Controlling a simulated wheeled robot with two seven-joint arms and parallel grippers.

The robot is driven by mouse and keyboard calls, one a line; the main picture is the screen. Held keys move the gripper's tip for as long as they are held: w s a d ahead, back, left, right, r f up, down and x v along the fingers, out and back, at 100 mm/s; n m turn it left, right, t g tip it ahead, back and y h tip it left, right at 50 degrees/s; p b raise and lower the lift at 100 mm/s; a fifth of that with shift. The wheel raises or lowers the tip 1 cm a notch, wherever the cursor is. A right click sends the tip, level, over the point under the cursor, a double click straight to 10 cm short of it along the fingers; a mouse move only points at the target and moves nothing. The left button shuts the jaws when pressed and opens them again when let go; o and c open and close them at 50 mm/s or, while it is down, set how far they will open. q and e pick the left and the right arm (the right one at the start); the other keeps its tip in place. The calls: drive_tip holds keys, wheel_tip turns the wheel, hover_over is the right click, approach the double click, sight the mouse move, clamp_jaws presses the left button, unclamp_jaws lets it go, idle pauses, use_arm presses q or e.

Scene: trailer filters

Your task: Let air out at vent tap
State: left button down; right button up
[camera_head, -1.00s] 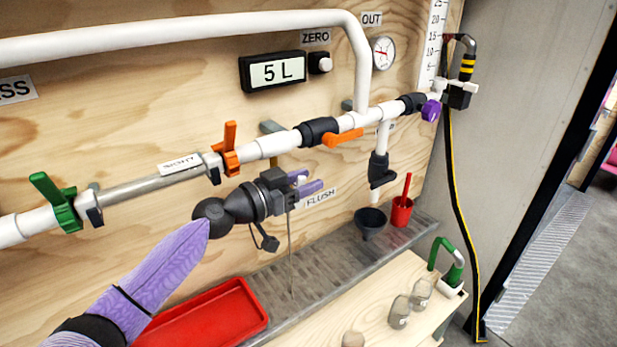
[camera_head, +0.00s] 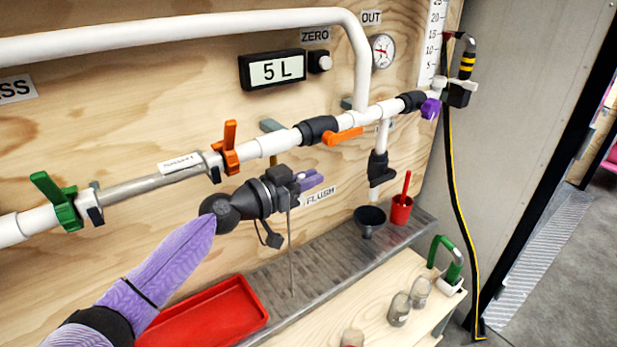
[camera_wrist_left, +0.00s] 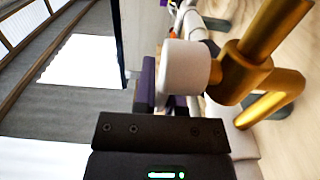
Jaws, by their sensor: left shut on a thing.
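My left gripper (camera_head: 312,181) is in front of the board, just below the white pipe and above the FLUSH label. Its purple fingers are close together, shut on a small part that the gripper hides in the head view. A brass tap (camera_wrist_left: 250,75) with a white round end (camera_wrist_left: 183,68) is right beside the fingers in the left wrist view. I take it to be the vent tap; the exact contact is hidden. A thin tube (camera_head: 291,260) hangs below the gripper. My right gripper is not in view.
The white pipe (camera_head: 264,147) carries a green lever (camera_head: 50,190), orange levers (camera_head: 230,135) and a purple handle (camera_head: 430,108). A display (camera_head: 275,70) reads 5 L. Below are a red tray (camera_head: 205,315), a black funnel (camera_head: 369,219), a red cup (camera_head: 401,210) and glass jars (camera_head: 399,308).

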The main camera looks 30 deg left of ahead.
use_arm(q)
drive_tip(key=g+p, duration=0.1)
drive_tip(key=p, duration=0.1)
drive_tip(key=g+y+p, duration=0.1)
drive_tip(key=p, duration=0.2)
drive_tip(key=shift+w+d+r+g, duration=0.1)
drive_tip(key=shift+w+d+g, duration=0.05)
drive_tip(key=shift+w+g, duration=0.2)
use_arm(e)
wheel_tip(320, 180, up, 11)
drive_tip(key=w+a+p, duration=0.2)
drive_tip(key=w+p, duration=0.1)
drive_tip(key=p, duration=0.3)
use_arm(q)
wheel_tip(320, 180, down, 6)
drive_tip(key=g+y+b, duration=0.4)
drive_tip(key=g+b, duration=0.2)
drive_tip(key=g, duration=0.6)
drive_tip(key=shift+w+d+y, duration=0.2)
drive_tip(key=shift+w+y, duration=0.2)
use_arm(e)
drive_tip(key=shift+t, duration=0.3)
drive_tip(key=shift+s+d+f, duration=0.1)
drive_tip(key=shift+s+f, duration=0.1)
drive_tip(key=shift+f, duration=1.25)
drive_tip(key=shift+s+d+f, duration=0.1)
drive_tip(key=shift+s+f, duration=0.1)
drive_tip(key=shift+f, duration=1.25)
